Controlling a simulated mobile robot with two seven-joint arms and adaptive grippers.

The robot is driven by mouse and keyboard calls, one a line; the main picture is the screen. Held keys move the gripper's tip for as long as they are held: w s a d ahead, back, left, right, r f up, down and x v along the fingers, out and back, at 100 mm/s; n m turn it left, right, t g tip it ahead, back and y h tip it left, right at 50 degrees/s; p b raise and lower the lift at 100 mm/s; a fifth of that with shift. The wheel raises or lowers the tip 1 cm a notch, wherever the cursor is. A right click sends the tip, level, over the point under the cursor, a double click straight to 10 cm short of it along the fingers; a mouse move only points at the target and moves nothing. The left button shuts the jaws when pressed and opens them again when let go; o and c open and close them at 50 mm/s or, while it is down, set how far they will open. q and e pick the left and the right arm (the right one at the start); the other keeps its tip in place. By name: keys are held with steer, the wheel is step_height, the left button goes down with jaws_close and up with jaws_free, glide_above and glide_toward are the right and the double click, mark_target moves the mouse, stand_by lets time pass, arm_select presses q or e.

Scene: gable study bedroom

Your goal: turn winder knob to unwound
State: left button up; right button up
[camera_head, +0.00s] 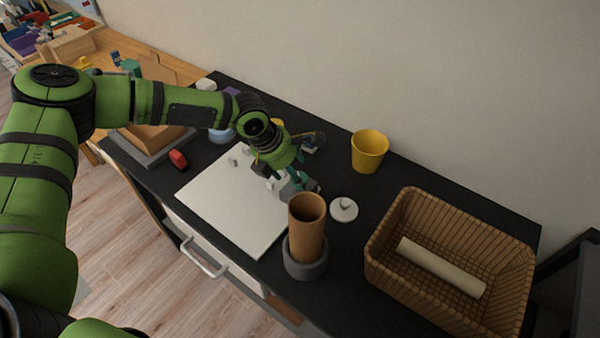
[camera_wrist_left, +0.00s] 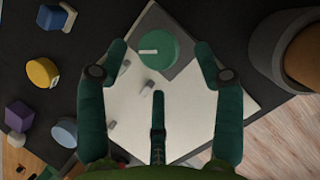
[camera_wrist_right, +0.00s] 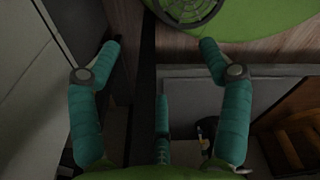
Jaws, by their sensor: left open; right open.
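The winder knob (camera_wrist_left: 170,50) is a round green disc with a short white pointer line, seen in the left wrist view on a grey patch of the white board (camera_wrist_left: 195,125). The white line lies nearly level, on the knob's left half. My left gripper (camera_wrist_left: 160,47) is open, with one fingertip on either side of the knob in that view; I cannot tell whether they touch it. In the head view the left gripper (camera_head: 297,182) is over the right part of the board (camera_head: 225,205) and hides the knob. My right gripper (camera_wrist_right: 159,45) is open and empty, away from the board.
A brown cylinder in a grey holder (camera_head: 305,260) stands close to the gripper's front right. A white lid (camera_head: 344,209), a yellow cup (camera_head: 369,151) and a wicker basket (camera_head: 440,215) are to the right. A red block (camera_head: 178,159) lies left of the board.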

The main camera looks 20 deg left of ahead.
arm_select(q)
steer(key=shift+x, duration=1.55)
steer(key=shift+w+d, duration=0.1)
steer(key=shift+r, duration=0.1)
steer(key=c, duration=1.1)
steer(key=shift+c, duration=0.3)
